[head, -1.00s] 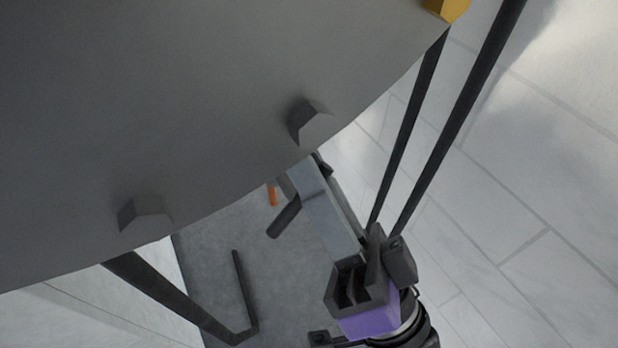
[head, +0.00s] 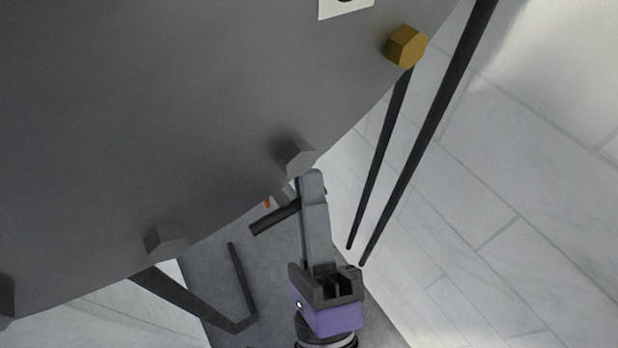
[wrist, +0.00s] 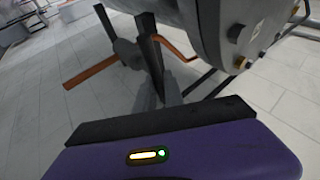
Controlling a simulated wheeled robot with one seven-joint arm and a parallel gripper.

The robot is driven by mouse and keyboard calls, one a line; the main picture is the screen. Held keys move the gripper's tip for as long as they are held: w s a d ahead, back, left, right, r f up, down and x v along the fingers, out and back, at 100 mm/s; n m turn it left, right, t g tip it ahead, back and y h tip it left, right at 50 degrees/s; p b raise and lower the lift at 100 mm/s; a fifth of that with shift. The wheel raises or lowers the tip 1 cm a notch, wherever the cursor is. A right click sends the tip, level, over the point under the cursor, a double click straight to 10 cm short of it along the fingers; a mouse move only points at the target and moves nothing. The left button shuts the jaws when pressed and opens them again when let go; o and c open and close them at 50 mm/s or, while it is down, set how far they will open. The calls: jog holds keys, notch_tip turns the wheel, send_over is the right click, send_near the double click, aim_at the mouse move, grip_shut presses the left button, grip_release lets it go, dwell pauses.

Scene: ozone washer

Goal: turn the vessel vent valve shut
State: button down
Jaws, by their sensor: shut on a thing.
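The big grey vessel (head: 150,110) fills the upper left of the head view. It also shows at the top right of the wrist view (wrist: 215,30). What looks like the vent valve handle (wrist: 125,50) is at the upper middle of the wrist view, with dark bars and an orange-brown bar. In the head view only a dark bar (head: 272,220) and an orange bit show below the vessel's edge. My gripper (head: 312,180) reaches up to the handle beside the vessel's rim. Its long jaws are shut on the handle; the exact contact is partly hidden.
Thin dark legs (head: 430,130) stand to the right. The pale tiled floor (head: 500,230) is open at the right.

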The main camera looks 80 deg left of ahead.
jog(key=shift+w+m+t, duration=0.1)
jog(key=shift+m+t, duration=0.3)
jog(key=shift+m, duration=0.2)
jog(key=c, duration=1.5)
grip_release()
jog(key=shift+o, duration=0.2)
jog(key=shift+f, duration=0.1)
jog(key=b+v, duration=0.3)
jog(key=v, duration=0.4)
jog(key=shift+d, duration=0.4)
